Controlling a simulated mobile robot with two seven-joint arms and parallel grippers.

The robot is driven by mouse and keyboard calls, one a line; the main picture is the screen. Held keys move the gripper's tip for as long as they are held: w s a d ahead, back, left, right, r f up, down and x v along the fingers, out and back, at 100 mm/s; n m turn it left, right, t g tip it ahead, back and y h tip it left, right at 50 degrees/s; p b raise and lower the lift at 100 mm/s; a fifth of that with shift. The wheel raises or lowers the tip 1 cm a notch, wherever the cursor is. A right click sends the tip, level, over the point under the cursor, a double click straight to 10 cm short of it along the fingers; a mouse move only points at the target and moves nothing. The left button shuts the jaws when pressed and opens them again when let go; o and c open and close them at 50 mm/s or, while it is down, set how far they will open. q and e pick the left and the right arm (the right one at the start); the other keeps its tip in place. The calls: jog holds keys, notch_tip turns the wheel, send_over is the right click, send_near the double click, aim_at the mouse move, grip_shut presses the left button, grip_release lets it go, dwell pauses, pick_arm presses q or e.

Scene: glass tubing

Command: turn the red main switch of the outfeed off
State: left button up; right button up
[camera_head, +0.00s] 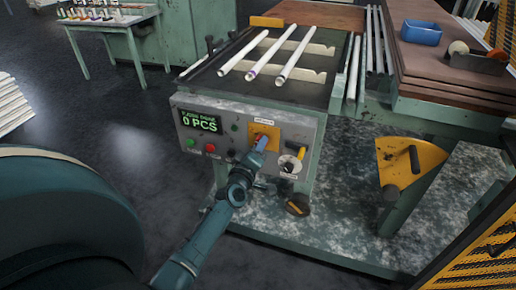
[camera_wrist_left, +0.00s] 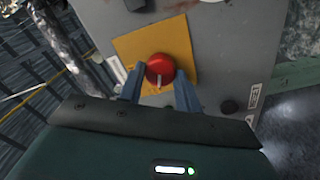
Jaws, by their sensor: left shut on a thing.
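The red main switch (camera_wrist_left: 160,68) is a round red knob with a pale mark, set on a yellow plate (camera_wrist_left: 183,35) on the grey front panel. In the left wrist view the pale mark points toward the bottom of the picture. My left gripper (camera_wrist_left: 160,80) has its two blue fingers on either side of the knob, shut on it. In the head view the left gripper (camera_head: 262,143) reaches the yellow plate (camera_head: 270,131) and largely hides the knob. My right gripper is not in view.
The panel (camera_head: 225,119) also carries a display (camera_head: 201,122) reading 0 PCS, a green button (camera_head: 191,143), a red button (camera_head: 210,148) and a selector with a yellow handle (camera_head: 301,153). White tubes (camera_head: 265,52) lie on the bed above. A yellow bracket (camera_head: 408,160) stands to the right.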

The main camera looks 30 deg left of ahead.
pick_arm(q)
jog(key=shift+n, duration=1.9)
jog(key=o, duration=1)
jog(key=shift+c, duration=0.2)
jog(key=v, duration=1.3)
jog(key=shift+s+d+f, duration=0.1)
jog(key=shift+d, duration=0.05)
